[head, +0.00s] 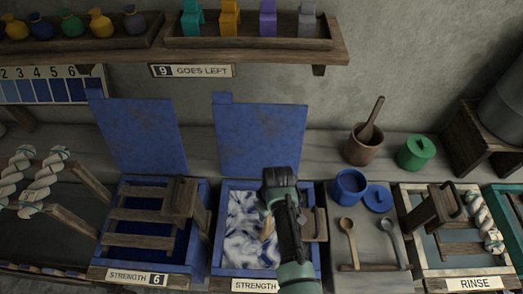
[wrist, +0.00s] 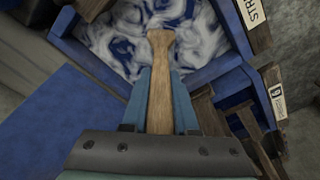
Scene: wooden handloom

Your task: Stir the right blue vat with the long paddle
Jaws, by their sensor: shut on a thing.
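The right blue vat (head: 235,272) stands open in the middle of the head view, with swirled white and blue liquid (head: 240,225) inside. It also shows at the top of the wrist view (wrist: 195,78). My gripper (head: 268,212) is over this vat, partly hidden by my own arm. In the wrist view, my gripper (wrist: 160,95) is shut on a wooden paddle (wrist: 160,70), whose shaft lies between the fingers. The paddle (head: 267,229) points down toward the liquid.
The vat's blue lid (head: 262,140) stands raised behind it. The left blue vat (head: 202,240) has a wooden rack (head: 150,215) over it. To the right are a tray with spoons (head: 372,240), a blue pot (head: 348,187) and the rinse vat (head: 410,270). A shelf (head: 250,50) runs above.

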